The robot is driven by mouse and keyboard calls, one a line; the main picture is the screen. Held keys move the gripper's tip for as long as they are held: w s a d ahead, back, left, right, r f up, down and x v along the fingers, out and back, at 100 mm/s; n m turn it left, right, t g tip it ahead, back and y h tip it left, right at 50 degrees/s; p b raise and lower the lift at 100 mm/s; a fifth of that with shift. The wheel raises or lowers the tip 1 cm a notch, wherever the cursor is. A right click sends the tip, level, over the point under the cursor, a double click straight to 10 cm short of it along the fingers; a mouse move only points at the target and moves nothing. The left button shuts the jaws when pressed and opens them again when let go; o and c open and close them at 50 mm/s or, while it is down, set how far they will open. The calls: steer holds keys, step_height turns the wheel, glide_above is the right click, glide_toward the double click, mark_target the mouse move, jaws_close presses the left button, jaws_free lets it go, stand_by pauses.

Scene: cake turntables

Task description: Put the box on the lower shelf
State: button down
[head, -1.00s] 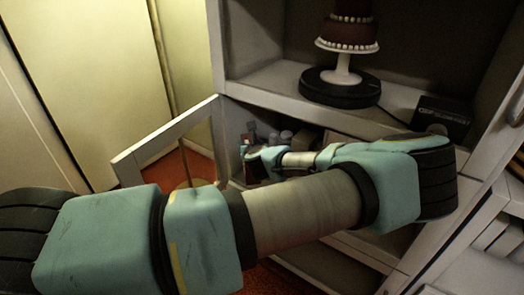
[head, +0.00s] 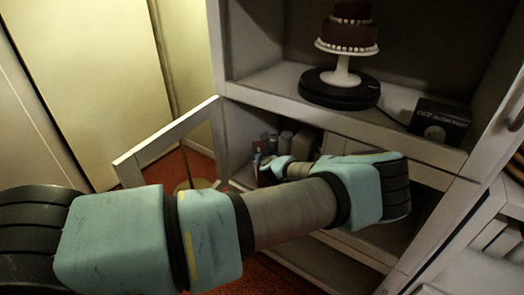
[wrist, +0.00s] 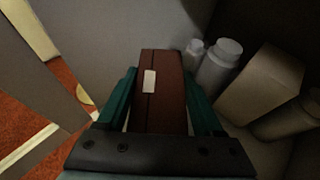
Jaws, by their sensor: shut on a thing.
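My gripper (wrist: 158,78) is shut on a reddish-brown box (wrist: 162,105) with a small white label, one green finger on each side of it. In the head view my gripper (head: 266,168) is inside the cabinet's lower compartment, at its left side, and the box is mostly hidden there. The lower shelf (wrist: 258,150) shows to the right of the box in the wrist view. I cannot tell whether the box touches the shelf.
White bottles (wrist: 219,62) and a pale carton (wrist: 262,88) stand close right of the held box. A grey wall is at left. Above, a cake (head: 350,37) stands on a black turntable (head: 338,94), beside a black box (head: 440,122). An open door frame (head: 165,142) stands at left.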

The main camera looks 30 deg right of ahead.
steer(key=shift+f, duration=0.1)
steer(key=shift+c, duration=0.2)
jaws_free()
steer(key=shift+s+r, duration=0.2)
steer(key=v, duration=1.1)
steer(key=shift+s+r+b, duration=0.15)
steer(key=shift+s+b, duration=0.1)
steer(key=shift+b, duration=0.1)
steer(key=shift+s, duration=0.1)
